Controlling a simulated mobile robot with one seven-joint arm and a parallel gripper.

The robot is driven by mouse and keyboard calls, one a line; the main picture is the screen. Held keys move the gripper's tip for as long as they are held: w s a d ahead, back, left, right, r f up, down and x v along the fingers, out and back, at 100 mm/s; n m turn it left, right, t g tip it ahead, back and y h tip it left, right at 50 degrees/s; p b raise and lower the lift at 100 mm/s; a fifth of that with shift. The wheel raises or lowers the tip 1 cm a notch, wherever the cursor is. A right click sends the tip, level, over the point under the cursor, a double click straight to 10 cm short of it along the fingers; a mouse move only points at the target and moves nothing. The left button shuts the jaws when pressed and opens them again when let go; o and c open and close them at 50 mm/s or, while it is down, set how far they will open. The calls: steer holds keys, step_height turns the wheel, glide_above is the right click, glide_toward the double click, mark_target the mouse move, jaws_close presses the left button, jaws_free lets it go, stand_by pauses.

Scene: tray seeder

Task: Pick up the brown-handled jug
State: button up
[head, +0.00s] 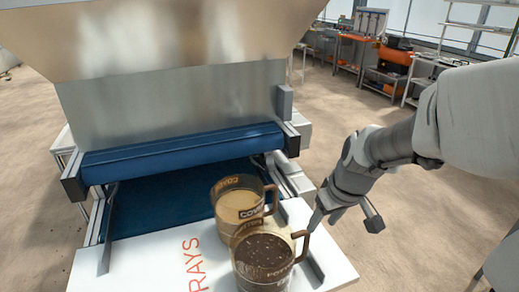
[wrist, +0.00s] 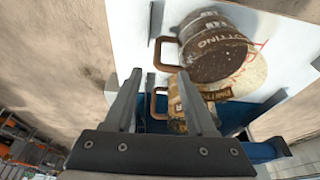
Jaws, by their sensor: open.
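Two jugs stand side by side on the white board, and both have brown handles. The front jug (head: 262,262) holds dark soil and is lettered "POTTING"; its handle sticks out to the right. It also shows in the wrist view (wrist: 215,48). The back jug (head: 238,208) holds a pale tan fill, with its handle also to the right; the wrist view shows it partly hidden (wrist: 176,112) behind my finger. My gripper (head: 316,222) is open and empty, just right of the handles. In the wrist view my fingertips (wrist: 160,74) point toward the handles, with no clear contact.
The white board (head: 190,262) is lettered "RAYS" and sits before a blue belt (head: 160,212) and a blue roller (head: 185,152). A large metal hopper (head: 170,105) rises behind. The floor to the right is clear; benches and shelves stand far back.

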steer(key=b, duration=0.2)
glide_above(305, 254)
steer(key=s, duration=0.2)
step_height(305, 254, down, 10)
steer(key=f, duration=0.1)
steer(key=shift+w+d+b+x, duration=0.15)
steer(key=shift+b+x, duration=0.05)
steer(key=shift+x, duration=0.8)
steer(key=shift+w+d+b+x, duration=0.15)
steer(key=shift+b+x, duration=0.1)
steer(key=shift+x, duration=0.7)
steer(key=shift+w+d+b+x, duration=0.15)
steer(key=shift+b+x, duration=0.05)
steer(key=shift+x, duration=0.8)
steer(key=shift+r, duration=0.1)
steer(key=shift+c, duration=0.2)
jaws_close()
